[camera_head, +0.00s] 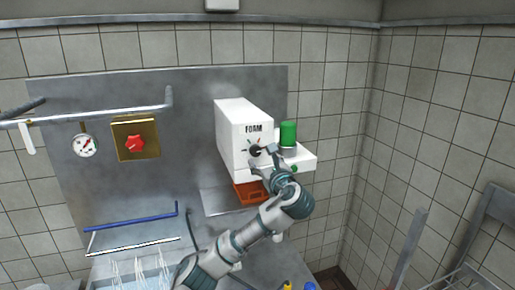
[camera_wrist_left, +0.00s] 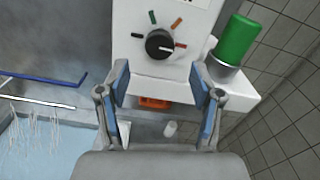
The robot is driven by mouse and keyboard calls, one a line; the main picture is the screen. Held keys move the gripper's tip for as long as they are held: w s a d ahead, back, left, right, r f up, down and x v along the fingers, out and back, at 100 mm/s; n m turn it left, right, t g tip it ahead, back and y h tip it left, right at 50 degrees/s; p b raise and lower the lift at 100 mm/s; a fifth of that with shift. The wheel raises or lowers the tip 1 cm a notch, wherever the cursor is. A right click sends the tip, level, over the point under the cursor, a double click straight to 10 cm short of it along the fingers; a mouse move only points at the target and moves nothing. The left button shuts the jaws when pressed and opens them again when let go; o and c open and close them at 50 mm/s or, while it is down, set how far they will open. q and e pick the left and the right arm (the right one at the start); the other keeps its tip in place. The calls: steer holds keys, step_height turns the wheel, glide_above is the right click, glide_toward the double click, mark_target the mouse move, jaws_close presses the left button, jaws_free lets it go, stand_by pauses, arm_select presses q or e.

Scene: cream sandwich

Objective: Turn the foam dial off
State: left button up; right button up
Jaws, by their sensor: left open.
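The foam dial (camera_head: 255,150) is a black round knob on the front of a white box (camera_head: 236,125) marked FOAM. In the left wrist view the dial (camera_wrist_left: 159,44) has coloured marks around its upper side, and its white pointer line points to the right, near a red mark. My left gripper (camera_head: 263,158) is in front of the box, close to the dial. In the left wrist view my left gripper (camera_wrist_left: 161,85) is open and empty, its two fingers apart below the dial. I cannot tell the exact gap to the dial. My right gripper is not in view.
A green cylinder (camera_head: 288,133) stands on a white ledge right of the box. An orange-red container (camera_head: 250,193) sits below. A red knob on a brass plate (camera_head: 149,151) and a gauge (camera_head: 85,146) are on the left. Metal rails stick out at the left.

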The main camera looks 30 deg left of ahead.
mark_target(256, 152)
arm_select(q)
steer(key=p+x, duration=0.1)
steer(key=x, duration=0.5)
steer(key=shift+w+a+p, duration=0.1)
steer(key=shift+a+p, duration=0.15)
steer(key=shift+p, duration=0.05)
steer(key=shift+d, duration=0.1)
steer(key=c, duration=1.1)
